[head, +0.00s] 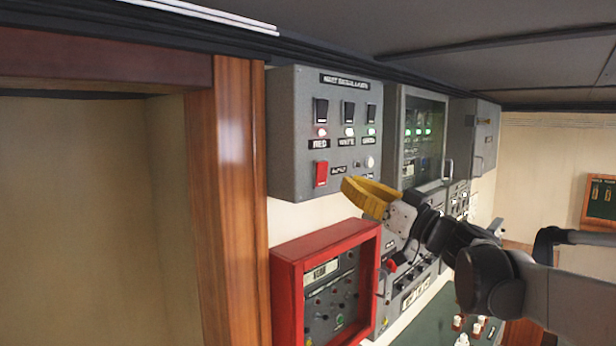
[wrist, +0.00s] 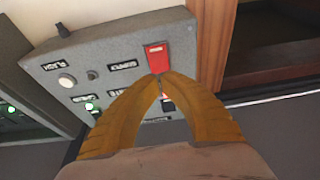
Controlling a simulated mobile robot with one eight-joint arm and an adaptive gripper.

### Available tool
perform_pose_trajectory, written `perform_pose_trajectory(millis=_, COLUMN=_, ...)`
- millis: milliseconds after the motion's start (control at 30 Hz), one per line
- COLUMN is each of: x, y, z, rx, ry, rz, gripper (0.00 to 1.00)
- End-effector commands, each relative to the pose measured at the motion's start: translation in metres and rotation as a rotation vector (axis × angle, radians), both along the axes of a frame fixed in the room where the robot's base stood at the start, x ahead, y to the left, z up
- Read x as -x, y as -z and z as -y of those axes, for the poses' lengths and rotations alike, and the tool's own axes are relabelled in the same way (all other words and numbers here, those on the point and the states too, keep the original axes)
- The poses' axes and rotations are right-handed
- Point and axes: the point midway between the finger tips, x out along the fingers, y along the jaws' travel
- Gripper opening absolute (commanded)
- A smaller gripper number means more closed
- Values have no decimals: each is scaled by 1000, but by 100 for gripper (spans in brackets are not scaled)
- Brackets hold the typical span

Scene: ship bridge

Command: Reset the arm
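My gripper (head: 348,185) has yellow curved fingers and is at the lower right of a grey signal panel (head: 286,130) on the wall. In the wrist view the two fingertips (wrist: 163,75) meet, with nothing seen held between them. A red switch (head: 321,174) sits at the panel's lower left. It also shows in the wrist view (wrist: 157,56), just beyond the fingertips; whether they touch it I cannot tell. Three black switches with lit red, white and green lamps line the panel above. My arm reaches in from the right.
A red-framed instrument box (head: 284,290) is below the panel. A grey cabinet with a window (head: 393,130) and another grey box (head: 484,135) stand further right. A wooden post (head: 229,190) and an open recess are at left. A green console top (head: 430,325) lies below my arm.

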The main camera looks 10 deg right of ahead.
Motion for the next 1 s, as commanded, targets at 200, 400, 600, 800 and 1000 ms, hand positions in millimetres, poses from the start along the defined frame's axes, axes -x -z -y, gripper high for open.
perform_pose_trajectory(millis=200, x=1, y=0, z=1, rx=0, ry=0, rz=0, gripper=0)
perform_pose_trajectory(millis=400, x=5, y=17, z=-7, rx=7, ry=-14, rz=-28, gripper=0)
perform_pose_trajectory(millis=600, x=36, y=132, z=-56, rx=68, ry=-91, rz=-250, gripper=0)
perform_pose_trajectory(millis=800, x=92, y=291, z=-98, rx=158, ry=-114, rz=-572, gripper=0)
perform_pose_trajectory(millis=1000, x=154, y=450, z=-106, rx=250, ry=-27, rz=-864, gripper=0)
